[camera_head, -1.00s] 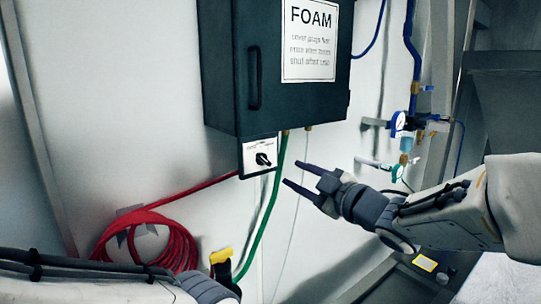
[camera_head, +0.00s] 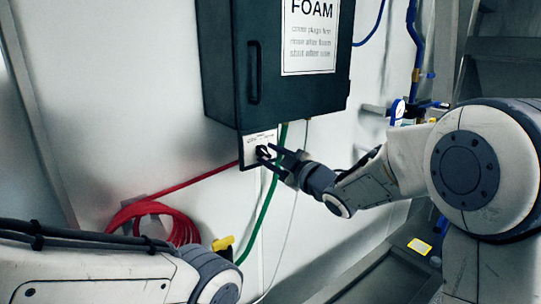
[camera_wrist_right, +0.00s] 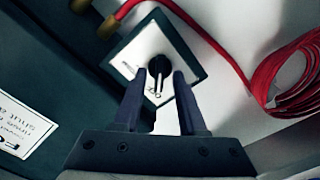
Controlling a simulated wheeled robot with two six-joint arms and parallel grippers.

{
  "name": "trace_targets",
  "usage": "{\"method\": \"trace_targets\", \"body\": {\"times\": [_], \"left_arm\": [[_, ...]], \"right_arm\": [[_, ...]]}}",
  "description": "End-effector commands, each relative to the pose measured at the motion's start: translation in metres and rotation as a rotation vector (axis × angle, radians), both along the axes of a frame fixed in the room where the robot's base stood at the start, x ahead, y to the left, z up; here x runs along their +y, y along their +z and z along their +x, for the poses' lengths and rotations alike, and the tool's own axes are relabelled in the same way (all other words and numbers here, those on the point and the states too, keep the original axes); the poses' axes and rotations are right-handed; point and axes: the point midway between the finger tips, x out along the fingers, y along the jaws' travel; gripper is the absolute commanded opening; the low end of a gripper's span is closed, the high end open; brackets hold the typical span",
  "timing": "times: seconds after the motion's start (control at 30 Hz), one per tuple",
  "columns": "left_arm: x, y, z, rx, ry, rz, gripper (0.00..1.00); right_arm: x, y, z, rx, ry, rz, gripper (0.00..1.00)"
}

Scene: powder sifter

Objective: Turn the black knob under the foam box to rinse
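The foam box (camera_head: 222,75) is a dark cabinet on the white wall with a FOAM label. Below it is a small white panel (camera_head: 250,143) with the black knob (camera_head: 262,152). In the right wrist view the knob (camera_wrist_right: 158,66) sits on its white plate (camera_wrist_right: 142,50), a pale pointer line on it. My right gripper (camera_head: 271,154) is open at the knob, one finger on each side of it in the wrist view (camera_wrist_right: 159,78). I cannot tell whether the fingers touch it. My left arm shows at the lower left; its gripper is not clearly visible.
A red hose (camera_head: 180,228) hangs coiled on the wall at lower left, its line running to the panel. A green hose (camera_head: 266,205) and a thin pale line drop beside the knob.

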Motion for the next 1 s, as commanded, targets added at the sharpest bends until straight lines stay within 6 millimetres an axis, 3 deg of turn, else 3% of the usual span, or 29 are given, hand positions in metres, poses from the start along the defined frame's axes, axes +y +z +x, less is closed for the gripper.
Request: {"method": "trace_targets", "body": {"times": [0.03,0.1,0.57,1.0], "left_arm": [[0.0000,0.0000,0.0000,0.000,0.000,0.000,0.50],[0.0000,0.0000,0.0000,0.000,0.000,0.000,0.50],[0.0001,-0.0009,0.0000,0.000,0.000,0.000,0.50],[0.0000,0.0004,0.0000,0.000,0.000,0.000,0.50]], "right_arm": [[-0.0002,0.0001,-0.0001,0.000,0.000,0.000,0.18],[-0.0002,0.0001,-0.0001,0.000,0.000,0.000,0.00],[-0.0006,0.0001,-0.0003,0.039,0.000,0.054,0.00],[-0.0013,0.0010,0.0001,0.239,-0.001,0.327,0.00]]}}
